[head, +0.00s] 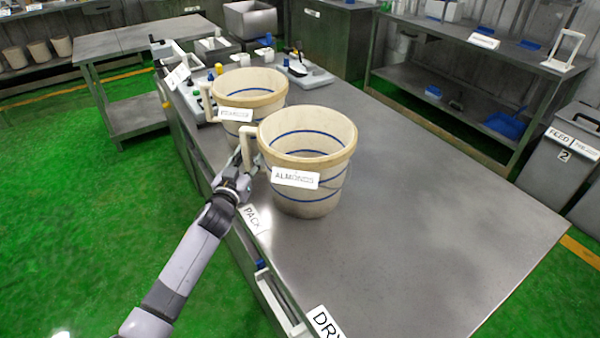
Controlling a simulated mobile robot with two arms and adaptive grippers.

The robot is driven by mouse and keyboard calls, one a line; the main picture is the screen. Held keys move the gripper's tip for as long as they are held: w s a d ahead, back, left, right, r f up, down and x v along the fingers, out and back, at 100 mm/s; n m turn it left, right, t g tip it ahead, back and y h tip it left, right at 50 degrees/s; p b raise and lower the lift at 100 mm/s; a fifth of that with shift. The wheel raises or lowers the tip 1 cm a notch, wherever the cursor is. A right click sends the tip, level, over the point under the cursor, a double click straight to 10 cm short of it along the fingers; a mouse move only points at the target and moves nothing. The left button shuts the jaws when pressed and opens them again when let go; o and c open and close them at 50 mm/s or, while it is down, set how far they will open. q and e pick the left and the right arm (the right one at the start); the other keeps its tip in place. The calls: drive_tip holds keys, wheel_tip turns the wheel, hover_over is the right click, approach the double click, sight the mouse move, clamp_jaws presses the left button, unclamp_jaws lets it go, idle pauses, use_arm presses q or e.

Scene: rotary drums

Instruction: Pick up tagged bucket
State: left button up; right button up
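A cream bucket (318,198) with blue bands stands upright on the grey metal table, with a white tag (296,179) reading "ALMONDS" on its front. Its squared handle (248,141) sticks out to the left. A second, similar bucket (262,88) stands just behind it to the left; its tag (235,114) is too small to read surely. My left gripper (244,164) is at the lower part of the front bucket's handle, close to or touching it. Its fingers are small and partly merge with the handle, so their closure is unclear. My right gripper is out of view.
The table (430,215) is clear to the right and in front of the buckets. Scales (303,72) and small items stand behind them. A grey bin (560,155) and a shelf bench (450,105) stand at right. Green floor (80,230) lies open at left.

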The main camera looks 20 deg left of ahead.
use_arm(q)
clamp_jaws()
idle(0.7)
drive_tip(key=shift+w+r, duration=0.1)
drive_tip(key=shift+r, duration=0.05)
